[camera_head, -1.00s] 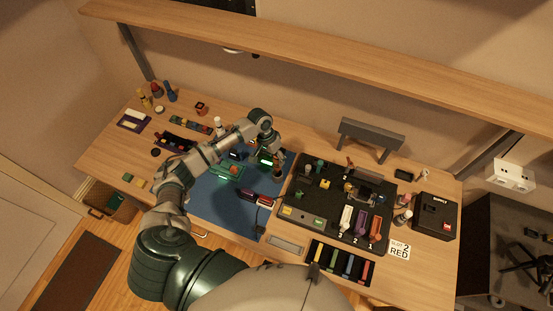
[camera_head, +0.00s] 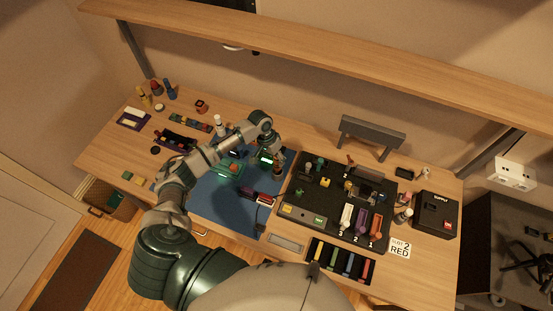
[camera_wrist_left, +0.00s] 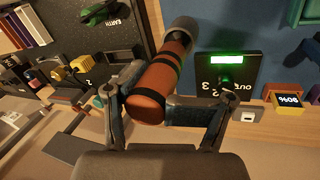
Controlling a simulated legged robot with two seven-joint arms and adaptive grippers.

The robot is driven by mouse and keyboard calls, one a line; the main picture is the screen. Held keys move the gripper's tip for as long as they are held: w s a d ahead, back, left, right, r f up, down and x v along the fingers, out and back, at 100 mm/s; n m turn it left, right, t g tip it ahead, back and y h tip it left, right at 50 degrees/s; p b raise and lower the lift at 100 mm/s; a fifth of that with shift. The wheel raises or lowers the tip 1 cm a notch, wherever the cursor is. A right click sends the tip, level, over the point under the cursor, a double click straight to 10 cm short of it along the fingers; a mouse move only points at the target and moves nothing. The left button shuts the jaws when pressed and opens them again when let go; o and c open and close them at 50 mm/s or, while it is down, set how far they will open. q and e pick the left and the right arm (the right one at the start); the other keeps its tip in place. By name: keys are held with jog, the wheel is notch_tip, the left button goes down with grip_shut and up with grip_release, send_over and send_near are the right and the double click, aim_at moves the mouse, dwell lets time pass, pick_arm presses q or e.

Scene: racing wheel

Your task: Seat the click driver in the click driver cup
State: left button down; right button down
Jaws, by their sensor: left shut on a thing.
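My left gripper (camera_wrist_left: 165,105) is shut on the click driver (camera_wrist_left: 160,80), an orange-brown cylinder with black bands. The driver lies tilted between the two fingers in the left wrist view. A grey round piece (camera_wrist_left: 183,29) sits at its far end; I cannot tell if this is the driver's own end or the cup. In the head view the left gripper (camera_head: 272,157) is over the right back edge of the blue mat, with the driver (camera_head: 278,169) small below it. I cannot make out the click driver cup for certain. My right gripper is not in view.
A black box with a green lit display (camera_wrist_left: 228,62) stands beside the driver. A dark board (camera_head: 330,205) with several parts lies to the right of the blue mat (camera_head: 232,212). A grey stand (camera_head: 372,132) is behind it. The shelf (camera_head: 330,55) runs above the table.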

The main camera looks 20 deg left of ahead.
aim_at(276, 165)
pick_arm(q)
jog(key=shift+f+b, duration=0.7)
jog(key=shift+f, duration=1.3)
jog(key=shift+c, duration=0.3)
grip_release()
jog(key=v, duration=1.2)
jog(key=shift+f, duration=0.1)
